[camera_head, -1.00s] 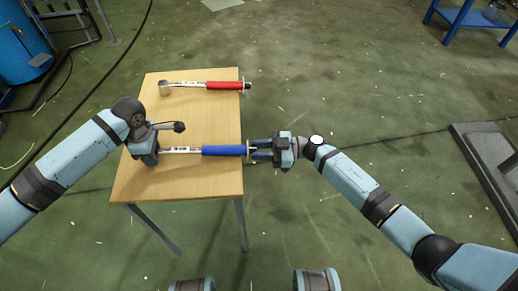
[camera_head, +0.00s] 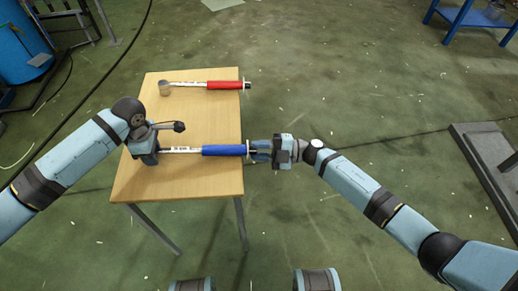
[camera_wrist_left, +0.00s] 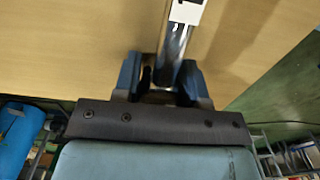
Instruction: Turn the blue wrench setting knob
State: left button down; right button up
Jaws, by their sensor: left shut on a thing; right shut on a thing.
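The blue wrench (camera_head: 222,150) lies across the wooden table with its blue handle toward the right edge. My left gripper (camera_head: 150,158) is shut on the wrench's head end, which it mostly hides in the head view. In the left wrist view the metal shaft (camera_wrist_left: 176,42) runs between the two fingers of my left gripper (camera_wrist_left: 162,82). My right gripper (camera_head: 257,150) is just beyond the table's right edge, shut on the setting knob at the end of the blue handle. The fingers hide most of the knob.
The wooden table (camera_head: 200,186) has bare room in front of the blue wrench. A red-handled wrench (camera_head: 221,85) lies farther back on it. The floor to the right is open, with a dark platform (camera_head: 490,150) at the far right.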

jog(key=shift+f+n+y, duration=0.1)
jog(key=shift+n+y, duration=0.3)
jog(key=shift+n, duration=3.8)
jog(key=o, duration=0.9)
jog(key=d, duration=0.4)
jog(key=d+f, duration=0.1)
jog(key=d, duration=0.3)
jog(key=s+d, duration=0.1)
jog(key=d, duration=0.3)
jog(key=shift+f, duration=0.3)
pick_arm(q)
jog(key=c, duration=0.6)
grip_release()
